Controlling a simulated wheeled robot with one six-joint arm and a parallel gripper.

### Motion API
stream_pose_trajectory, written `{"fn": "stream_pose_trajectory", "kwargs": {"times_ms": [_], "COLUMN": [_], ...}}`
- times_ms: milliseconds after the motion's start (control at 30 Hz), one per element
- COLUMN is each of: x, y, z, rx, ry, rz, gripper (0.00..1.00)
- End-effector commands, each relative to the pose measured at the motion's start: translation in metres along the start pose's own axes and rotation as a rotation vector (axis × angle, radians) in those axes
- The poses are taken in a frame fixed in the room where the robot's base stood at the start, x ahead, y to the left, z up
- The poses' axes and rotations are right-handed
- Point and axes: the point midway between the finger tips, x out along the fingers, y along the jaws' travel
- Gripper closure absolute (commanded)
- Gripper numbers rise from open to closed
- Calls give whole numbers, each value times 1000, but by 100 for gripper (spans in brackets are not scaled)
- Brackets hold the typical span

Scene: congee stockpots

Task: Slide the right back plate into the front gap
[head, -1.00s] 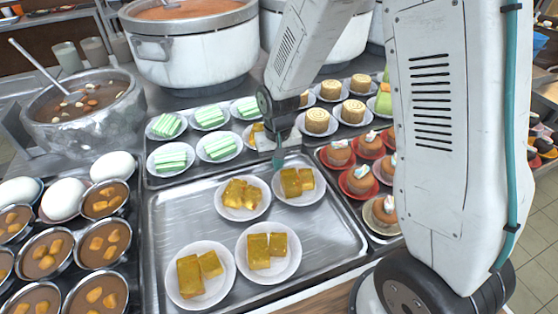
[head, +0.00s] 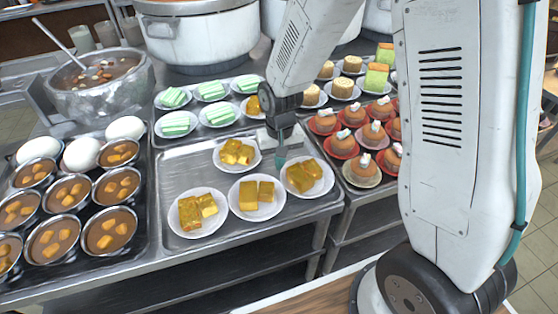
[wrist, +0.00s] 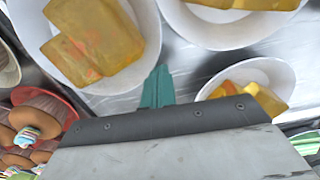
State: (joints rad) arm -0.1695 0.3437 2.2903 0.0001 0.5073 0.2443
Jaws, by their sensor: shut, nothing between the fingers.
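The right plate (head: 306,190), white with golden cake pieces, sits at the right end of the tray's front row, beside the middle front plate (head: 257,214). The left front plate (head: 196,234) is at the row's left. One plate (head: 237,168) stands behind them. My gripper (head: 280,162) is shut and empty, its teal tips low over the tray behind the right plate. In the wrist view the tips (wrist: 157,87) are close to the right plate's rim (wrist: 150,30); I cannot tell if they touch. The plate behind (wrist: 285,75) is partly hidden by my gripper's body.
Red plates with cupcakes (head: 345,146) stand close on the right tray. Green cakes (head: 174,124) are behind, filled bowls (head: 111,232) on the left. Bare tray (head: 180,176) shows left of the back plate. Large pots (head: 205,40) stand at the back.

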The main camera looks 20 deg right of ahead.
Motion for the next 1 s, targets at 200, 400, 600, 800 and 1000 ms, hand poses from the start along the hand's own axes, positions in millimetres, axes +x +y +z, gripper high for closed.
{"fn": "stream_pose_trajectory", "kwargs": {"times_ms": [200,400,600,800,1000], "x": [-6,-39,-77,-97,-100], "y": [4,2,2,2,53], "z": [-1,-1,-1,0,-10], "rx": [6,4,3,5,138], "ry": [2,6,5,2,-5], "rz": [0,-1,-1,-1,-7], "gripper": [100,100,100,100,100]}}
